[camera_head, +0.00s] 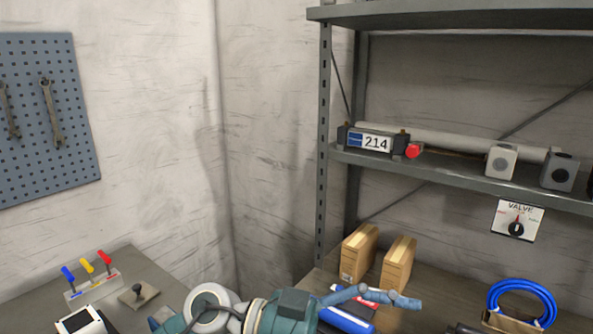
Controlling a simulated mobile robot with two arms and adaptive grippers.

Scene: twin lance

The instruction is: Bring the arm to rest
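Teal and white rounded parts (285,312), which look like links of my own arm, show at the bottom centre with a dark cable across them. They are cut off by the lower edge. I cannot tell which arm they belong to. I make out no gripper fingers of either hand. A blue-grey jointed piece (375,295) shows just right of the teal parts; I cannot tell what it is.
A grey shelf (480,184) holds a box marked 214 (377,141). Left are coloured levers (88,266) and a pegboard (60,150). The wall corner between is bare.

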